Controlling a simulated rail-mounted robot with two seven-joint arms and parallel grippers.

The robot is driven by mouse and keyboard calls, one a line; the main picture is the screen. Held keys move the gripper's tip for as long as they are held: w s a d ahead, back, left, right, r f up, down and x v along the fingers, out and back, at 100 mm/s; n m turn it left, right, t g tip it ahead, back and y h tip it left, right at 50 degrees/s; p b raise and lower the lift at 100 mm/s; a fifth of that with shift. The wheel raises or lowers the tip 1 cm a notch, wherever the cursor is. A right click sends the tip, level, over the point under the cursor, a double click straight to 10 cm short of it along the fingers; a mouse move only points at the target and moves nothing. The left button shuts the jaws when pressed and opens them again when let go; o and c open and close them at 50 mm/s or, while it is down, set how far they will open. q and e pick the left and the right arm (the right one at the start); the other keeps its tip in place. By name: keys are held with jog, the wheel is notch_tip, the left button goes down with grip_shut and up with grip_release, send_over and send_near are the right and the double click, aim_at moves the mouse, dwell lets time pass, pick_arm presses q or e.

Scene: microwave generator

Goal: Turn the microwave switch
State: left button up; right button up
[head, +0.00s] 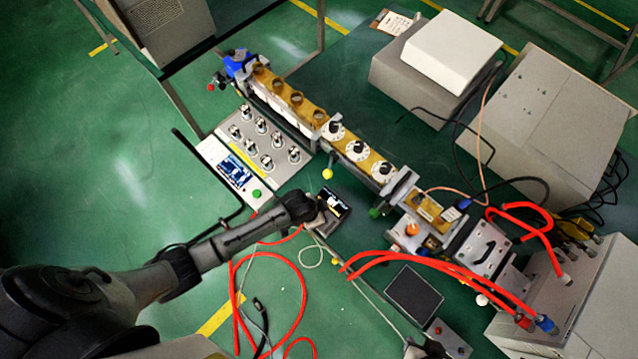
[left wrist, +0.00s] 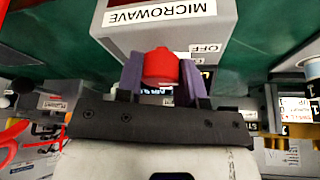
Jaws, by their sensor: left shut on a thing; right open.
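The red switch knob (left wrist: 160,66) sits between the two purple fingers of my left gripper (left wrist: 160,80) in the left wrist view. The fingers touch it on both sides and are shut on it. Behind it is the grey microwave box (left wrist: 222,40), with a MICROWAVE label and an OFF mark, both upside down in this view. My right gripper (head: 428,348) shows only as a dark part at the bottom edge.
A waveguide bench with several dials (head: 357,150) runs diagonally beyond the left gripper. A grey panel of knobs (head: 265,140) stands to its left. Red hoses (head: 440,262) and loose cables lie to the right and below. Large grey cabinets (head: 545,120) fill the right side.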

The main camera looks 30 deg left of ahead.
pick_arm(q)
jog(key=shift+a+r+m+p, duration=0.1)
jog(key=shift+m+p, duration=0.2)
jog(key=shift+m, duration=0.6)
jog(key=m+g+h, duration=0.1)
jog(key=m, duration=0.1)
jog(key=shift+w+m, duration=0.1)
jog(key=shift+m, duration=0.3)
jog(key=shift+f+m+g+h+b, duration=0.25)
jog(key=shift+m+g+b, duration=0.25)
jog(key=shift+m, duration=0.7)
jog(key=shift+r+m+g+h+b, duration=0.15)
jog(key=shift+m+g+b, duration=0.25)
jog(key=shift+m, duration=0.4)
jog(key=shift+f+m+g+h+b, duration=0.1)
jog(key=shift+m+g+b, duration=0.1)
jog(key=shift+m+b, duration=0.45)
jog(key=shift+m, duration=0.45)
jog(key=o, duration=0.9)
